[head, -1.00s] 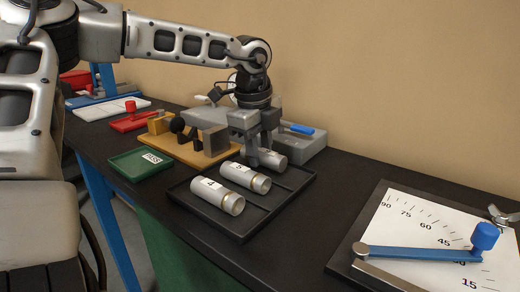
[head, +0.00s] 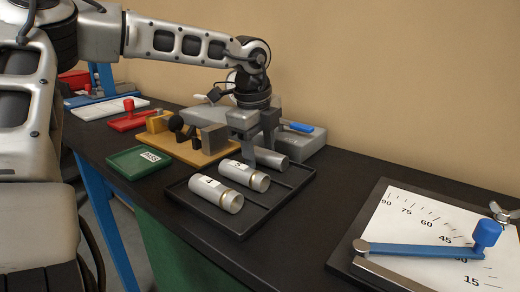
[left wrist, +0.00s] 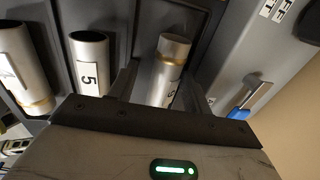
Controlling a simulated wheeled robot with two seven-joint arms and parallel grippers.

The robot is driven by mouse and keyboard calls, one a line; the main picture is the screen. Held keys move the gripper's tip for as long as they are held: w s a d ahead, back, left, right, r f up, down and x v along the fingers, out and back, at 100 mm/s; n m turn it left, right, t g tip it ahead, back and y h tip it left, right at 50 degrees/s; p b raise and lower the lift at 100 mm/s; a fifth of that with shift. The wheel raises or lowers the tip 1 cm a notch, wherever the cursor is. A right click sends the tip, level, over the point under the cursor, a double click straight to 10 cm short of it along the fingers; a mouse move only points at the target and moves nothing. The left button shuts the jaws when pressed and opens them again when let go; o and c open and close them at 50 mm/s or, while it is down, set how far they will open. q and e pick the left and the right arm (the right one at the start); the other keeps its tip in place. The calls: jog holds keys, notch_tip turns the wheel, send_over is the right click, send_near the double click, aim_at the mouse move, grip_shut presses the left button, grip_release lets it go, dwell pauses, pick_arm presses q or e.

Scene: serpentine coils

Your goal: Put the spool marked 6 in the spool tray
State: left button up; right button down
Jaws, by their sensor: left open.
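The black spool tray (head: 205,216) lies on the bench with its dividers showing. Spool 4 (head: 214,193) and spool 5 (head: 247,177) lie side by side in it. A third metal spool (head: 272,158) lies in the far lane, in line with them; its label is mostly hidden by a finger. My left gripper (head: 259,152) is open, pointing down, with one finger on each side of that spool. My right gripper is out of view.
A grey case with a blue handle (head: 299,127) stands just behind the tray. A wooden fixture (head: 188,149) and a green tray (head: 140,161) are to the left. An angle board (head: 418,225) with a blue-knobbed arm is at right. Bare bench lies between.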

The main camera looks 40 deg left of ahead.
pick_arm(q)
jog(key=shift+s+f, duration=0.15)
jog(key=shift+f, duration=0.05)
jog(key=shift+r, duration=0.7)
notch_tip(320, 180, up, 15)
jog(key=s+p, duration=0.1)
jog(key=s, duration=0.1)
jog(key=shift+s+d, duration=0.15)
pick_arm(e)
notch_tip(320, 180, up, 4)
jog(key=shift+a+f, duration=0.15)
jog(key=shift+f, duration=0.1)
pick_arm(q)
jog(key=shift+f, duration=0.15)
